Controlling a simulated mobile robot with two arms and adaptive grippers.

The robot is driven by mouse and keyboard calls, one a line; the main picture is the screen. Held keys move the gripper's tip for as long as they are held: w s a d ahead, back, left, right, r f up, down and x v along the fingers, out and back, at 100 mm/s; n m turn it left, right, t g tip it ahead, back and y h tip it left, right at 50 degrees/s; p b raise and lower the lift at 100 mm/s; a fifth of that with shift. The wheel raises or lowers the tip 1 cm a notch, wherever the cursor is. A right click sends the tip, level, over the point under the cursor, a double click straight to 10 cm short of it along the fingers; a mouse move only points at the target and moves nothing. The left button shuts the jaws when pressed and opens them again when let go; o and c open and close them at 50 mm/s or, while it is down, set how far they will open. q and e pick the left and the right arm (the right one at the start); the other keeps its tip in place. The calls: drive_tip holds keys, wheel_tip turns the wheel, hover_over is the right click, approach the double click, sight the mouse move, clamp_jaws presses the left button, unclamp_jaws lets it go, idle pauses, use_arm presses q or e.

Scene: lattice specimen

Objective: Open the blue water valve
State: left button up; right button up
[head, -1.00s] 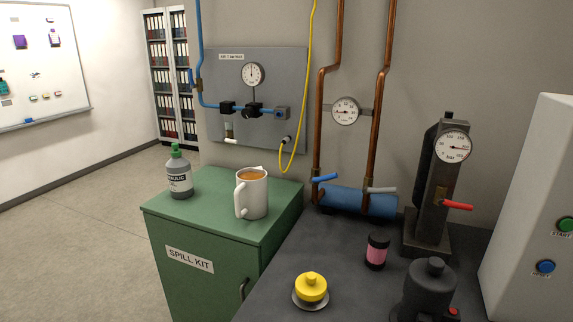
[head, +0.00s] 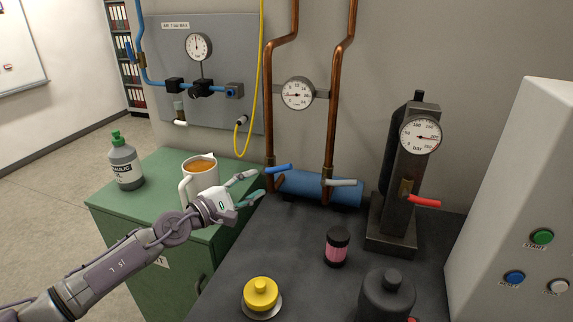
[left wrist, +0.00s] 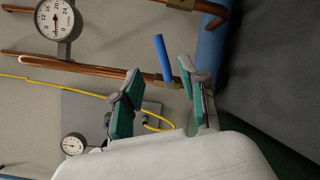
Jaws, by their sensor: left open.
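The blue valve handle (head: 278,169) sticks out from the left copper pipe (head: 272,100), just above the blue horizontal cylinder (head: 315,187). It points to the right and slightly up. My left gripper (head: 257,183) is open, with its fingers pointing at the handle from the left. In the left wrist view the blue handle (left wrist: 162,58) shows beyond and between the tips of the open gripper (left wrist: 160,72). I see no grip on it. My right gripper is not in view.
A white mug (head: 200,175) stands on the green cabinet close behind my left gripper, near a grey bottle (head: 124,165). A pale handle (head: 341,182) is on the right pipe. A red-handled gauge stand (head: 400,185), pink jar (head: 337,247) and yellow knob (head: 261,292) stand on the dark bench.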

sight(282, 169)
use_arm(q)
drive_tip(key=b+x, duration=0.1)
drive_tip(key=x, duration=1)
drive_tip(key=shift+s, duration=0.1)
drive_tip(key=shift+w+d, duration=0.25)
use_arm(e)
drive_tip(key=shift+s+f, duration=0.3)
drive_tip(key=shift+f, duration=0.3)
use_arm(q)
drive_tip(key=shift+c, duration=0.3)
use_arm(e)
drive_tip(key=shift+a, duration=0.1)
use_arm(q)
clamp_jaws()
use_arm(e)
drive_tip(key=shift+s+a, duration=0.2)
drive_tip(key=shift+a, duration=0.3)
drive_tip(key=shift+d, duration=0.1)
